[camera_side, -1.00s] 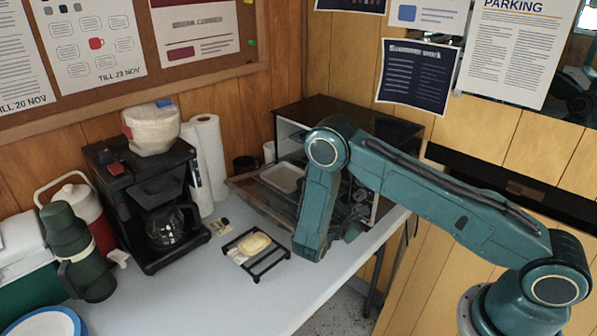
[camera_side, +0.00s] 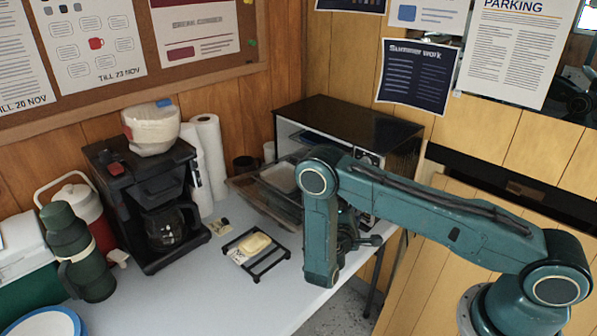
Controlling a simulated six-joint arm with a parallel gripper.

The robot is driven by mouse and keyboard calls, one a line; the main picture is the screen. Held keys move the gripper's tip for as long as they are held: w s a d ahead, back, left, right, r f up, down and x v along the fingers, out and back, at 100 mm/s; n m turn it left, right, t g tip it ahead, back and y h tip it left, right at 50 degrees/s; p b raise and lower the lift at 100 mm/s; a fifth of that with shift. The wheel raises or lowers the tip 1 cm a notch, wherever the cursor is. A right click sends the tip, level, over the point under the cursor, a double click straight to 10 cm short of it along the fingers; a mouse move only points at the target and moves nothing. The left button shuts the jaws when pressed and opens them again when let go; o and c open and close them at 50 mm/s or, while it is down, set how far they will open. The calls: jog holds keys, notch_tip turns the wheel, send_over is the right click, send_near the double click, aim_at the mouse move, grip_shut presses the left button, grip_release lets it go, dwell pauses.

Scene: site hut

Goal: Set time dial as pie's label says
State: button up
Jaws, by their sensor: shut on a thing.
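The yellow pie (camera_side: 255,243) sits on a black wire rack (camera_side: 268,262) on the table. A small paper label (camera_side: 238,256) lies beside it at the rack's left, its writing too small to read. The black toaster oven (camera_side: 350,118) stands at the back right, its front control panel (camera_side: 368,158) partly hidden by my arm. My gripper (camera_side: 358,238) is at the lower right of the oven front, shut on what seems to be the time dial. The dial, its setting and the contact are hidden behind my wrist.
The oven's glass door (camera_side: 262,202) hangs open, with a pale tray (camera_side: 280,177) inside. A coffee maker (camera_side: 145,190), paper towel roll (camera_side: 210,150) and green flask (camera_side: 75,250) stand at the left.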

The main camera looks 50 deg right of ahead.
dwell(0.4)
jog(key=o, duration=1)
jog(key=shift+v, duration=6.95)
